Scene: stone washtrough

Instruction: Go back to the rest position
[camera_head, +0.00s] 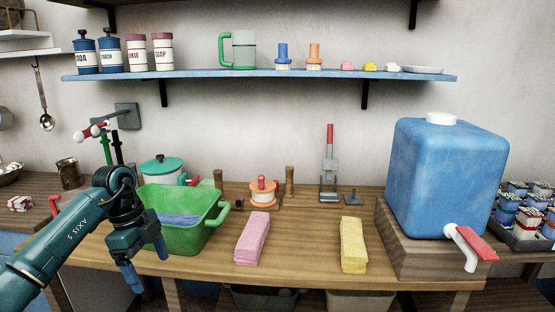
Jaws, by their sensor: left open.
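My left gripper (146,262) is at the lower left, fingers pointing down, open, with nothing between its fingers. It hangs by the front edge of the wooden counter (310,271), in front of the green basin (190,236). My dark teal arm comes in from the lower left and hides part of the basin's left side. The basin holds bluish water or cloth. My right gripper is not in view.
A folded pink cloth (252,238) and a yellow cloth (353,245) lie on the counter. A blue water tank (445,180) with a red-handled tap (470,243) stands at right. A blue shelf (270,75) holds jars, a green mug and brushes. The counter between the cloths is clear.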

